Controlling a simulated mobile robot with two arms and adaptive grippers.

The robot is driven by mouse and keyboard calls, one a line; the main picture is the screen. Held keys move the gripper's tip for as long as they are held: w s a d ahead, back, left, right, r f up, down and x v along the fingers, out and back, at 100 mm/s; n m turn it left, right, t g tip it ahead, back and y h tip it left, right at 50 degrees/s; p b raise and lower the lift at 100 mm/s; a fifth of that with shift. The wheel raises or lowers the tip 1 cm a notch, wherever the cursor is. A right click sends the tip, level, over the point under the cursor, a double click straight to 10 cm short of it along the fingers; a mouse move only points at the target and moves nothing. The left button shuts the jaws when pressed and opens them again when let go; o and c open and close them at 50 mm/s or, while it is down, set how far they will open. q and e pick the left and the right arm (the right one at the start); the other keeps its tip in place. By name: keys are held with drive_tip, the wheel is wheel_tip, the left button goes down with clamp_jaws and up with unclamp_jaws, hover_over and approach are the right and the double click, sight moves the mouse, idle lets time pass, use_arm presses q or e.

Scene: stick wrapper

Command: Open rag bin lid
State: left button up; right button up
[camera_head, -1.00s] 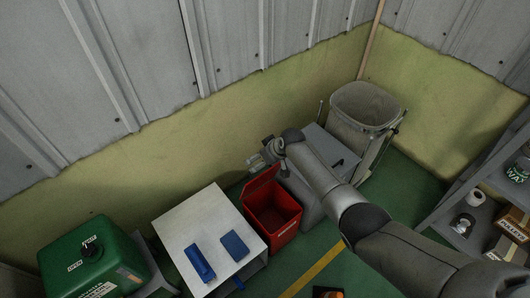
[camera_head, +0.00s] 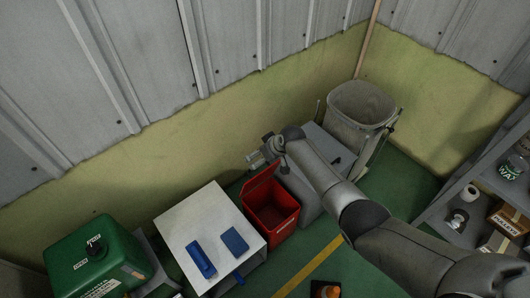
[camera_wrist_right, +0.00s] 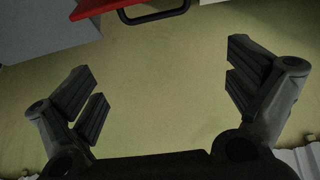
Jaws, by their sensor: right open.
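The red rag bin (camera_head: 272,215) stands on the floor in the head view, between the white table and a grey box. Its lid (camera_head: 260,183) is raised at the back, tilted up towards the wall, and the bin's inside shows. My right gripper (camera_head: 257,160) is just above and behind the lid, near the wall. In the right wrist view its fingers (camera_wrist_right: 165,95) are wide apart with nothing between them. A red edge with a dark handle (camera_wrist_right: 155,12) shows at the top of that view, apart from the fingers. My left gripper is not in view.
A white table (camera_head: 205,225) with blue items stands left of the bin, and a green container (camera_head: 95,258) is farther left. A grey box (camera_head: 315,195) and a grey waste bin (camera_head: 360,110) stand on the right. Shelves (camera_head: 490,190) are at the far right.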

drive_tip(key=v, duration=0.8)
idle(0.4)
idle(0.5)
